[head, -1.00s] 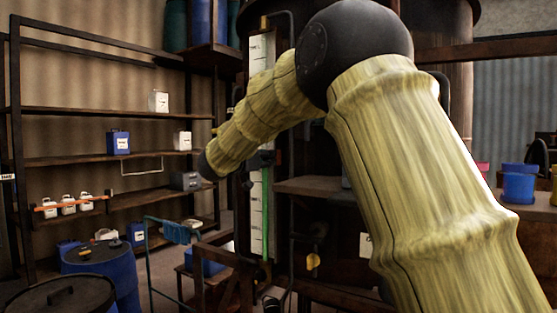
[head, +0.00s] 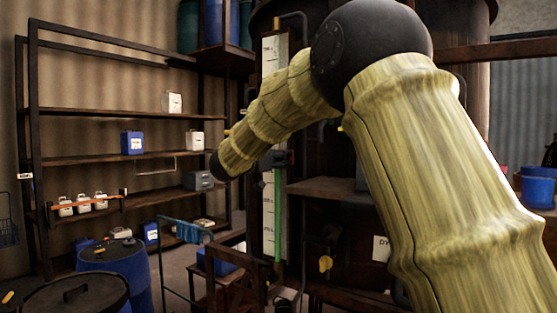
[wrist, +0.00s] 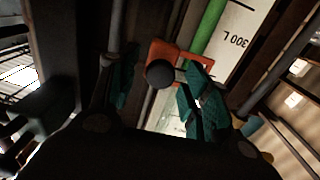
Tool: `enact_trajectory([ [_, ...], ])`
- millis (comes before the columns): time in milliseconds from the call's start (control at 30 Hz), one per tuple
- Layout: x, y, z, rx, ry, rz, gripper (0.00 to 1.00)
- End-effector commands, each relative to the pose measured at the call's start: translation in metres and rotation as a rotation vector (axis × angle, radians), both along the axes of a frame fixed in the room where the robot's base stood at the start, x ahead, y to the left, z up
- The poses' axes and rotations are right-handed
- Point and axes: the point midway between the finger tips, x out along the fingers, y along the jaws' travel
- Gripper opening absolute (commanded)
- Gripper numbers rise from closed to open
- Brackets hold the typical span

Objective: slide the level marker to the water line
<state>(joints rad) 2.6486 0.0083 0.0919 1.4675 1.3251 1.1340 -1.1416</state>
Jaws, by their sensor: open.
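The level marker, an orange block with a round black knob (wrist: 160,73), sits across the gauge tube in the wrist view. The green liquid column (wrist: 210,28) reaches the block from the picture's top; its end is hidden around the block. The white scale board (wrist: 246,40) reads "300 L" upside down there. In the head view the board (head: 269,215) and green column (head: 277,215) stand upright, with my gripper (head: 282,159) in front of them at the column's visible top. My gripper (wrist: 160,92) is open, its teal pads on either side of the knob. Contact cannot be told.
A dark vat (head: 325,45) stands behind the gauge. A dark ledge (head: 335,190) juts out to the right of the board. A yellow valve handle (head: 325,263) is lower down. Shelves with jugs (head: 125,108) and a blue drum (head: 115,262) stand at left.

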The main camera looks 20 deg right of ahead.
Motion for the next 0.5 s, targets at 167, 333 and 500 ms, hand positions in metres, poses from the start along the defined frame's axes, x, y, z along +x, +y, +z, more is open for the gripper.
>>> enact_trajectory([
  [167, -0.013, 0.021, 0.001, -0.001, -0.001, 0.002, 0.48],
  [333, -0.030, 0.047, 0.001, -0.002, -0.001, 0.002, 0.48],
  [500, -0.046, 0.072, 0.001, -0.002, 0.000, 0.002, 0.48],
])
